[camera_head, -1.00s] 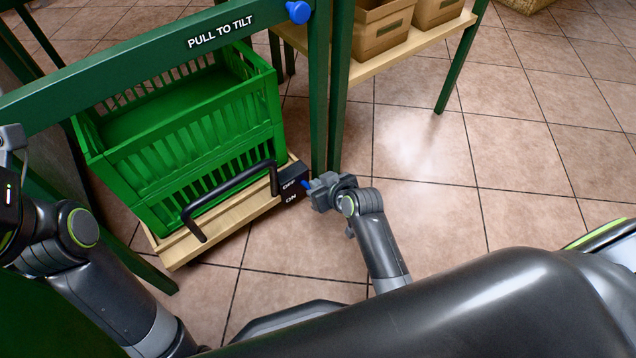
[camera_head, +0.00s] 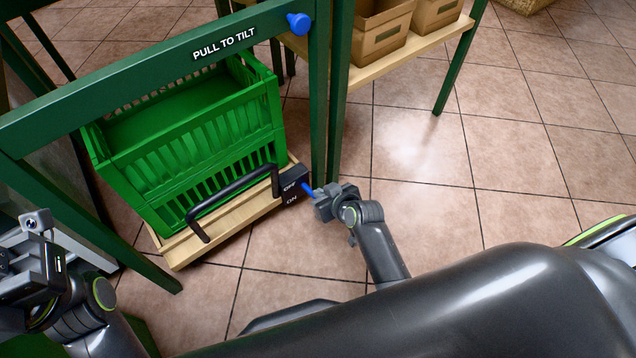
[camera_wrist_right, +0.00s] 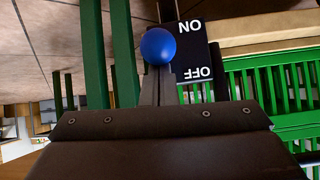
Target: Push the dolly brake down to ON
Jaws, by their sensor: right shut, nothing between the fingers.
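The dolly brake is a black box (camera_head: 293,184) with white OFF above ON, at the right front corner of the wooden dolly (camera_head: 222,226).
A green crate (camera_head: 190,150) stands on the dolly behind a black handle (camera_head: 232,190). A green frame (camera_head: 130,88) marked PULL TO TILT surrounds it, with a post close to the brake. A shelf (camera_head: 440,38) with cardboard boxes is behind. Tiled floor at right is clear.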

